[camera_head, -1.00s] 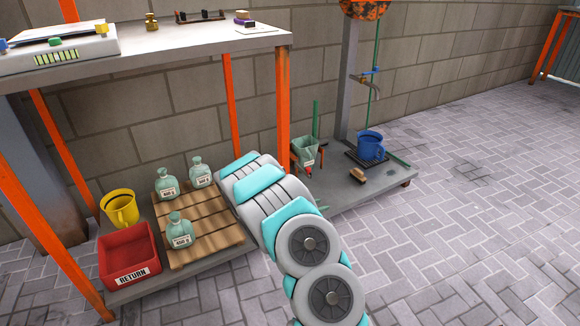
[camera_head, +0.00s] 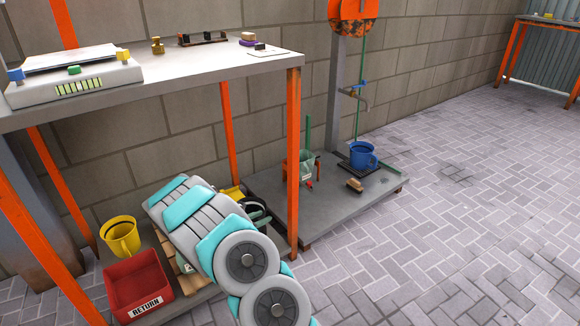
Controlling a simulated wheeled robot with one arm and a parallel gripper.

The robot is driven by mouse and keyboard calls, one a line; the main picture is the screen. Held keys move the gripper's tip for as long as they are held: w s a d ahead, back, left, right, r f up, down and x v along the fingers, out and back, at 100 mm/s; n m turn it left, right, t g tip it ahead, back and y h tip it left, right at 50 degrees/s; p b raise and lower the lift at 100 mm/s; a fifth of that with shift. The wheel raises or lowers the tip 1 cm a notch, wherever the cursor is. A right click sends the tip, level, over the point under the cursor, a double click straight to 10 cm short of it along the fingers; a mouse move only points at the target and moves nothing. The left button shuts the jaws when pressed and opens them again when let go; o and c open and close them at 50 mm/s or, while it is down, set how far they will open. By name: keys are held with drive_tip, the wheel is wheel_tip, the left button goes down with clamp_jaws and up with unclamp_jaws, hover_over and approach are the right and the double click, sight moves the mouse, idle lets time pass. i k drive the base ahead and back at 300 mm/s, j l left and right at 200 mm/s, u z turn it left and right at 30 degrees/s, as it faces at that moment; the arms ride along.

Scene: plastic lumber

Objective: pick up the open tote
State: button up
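A red open-topped bin marked RETURN (camera_head: 137,285) sits on the low shelf at the lower left; it is the only thing whose open box shape shows plainly. My arm's grey and teal links cross the shelf just right of it. A yellow piece (camera_head: 232,192) and a dark, looped shape with pale green parts (camera_head: 256,210) show past the arm's right side. They are mostly hidden, and I cannot tell what they are. My gripper is not clearly visible; nothing shows held.
My arm mostly covers a wooden slat board (camera_head: 188,264). A grey table (camera_head: 200,65) with orange legs stands over the shelf. The paved floor at right is clear.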

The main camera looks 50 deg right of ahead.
sight(306, 158)
drive_tip(key=i+l+z, duration=0.4)
drive_tip(key=i, duration=0.35)
drive_tip(key=i+l+z, duration=0.2)
drive_tip(key=i, duration=0.2)
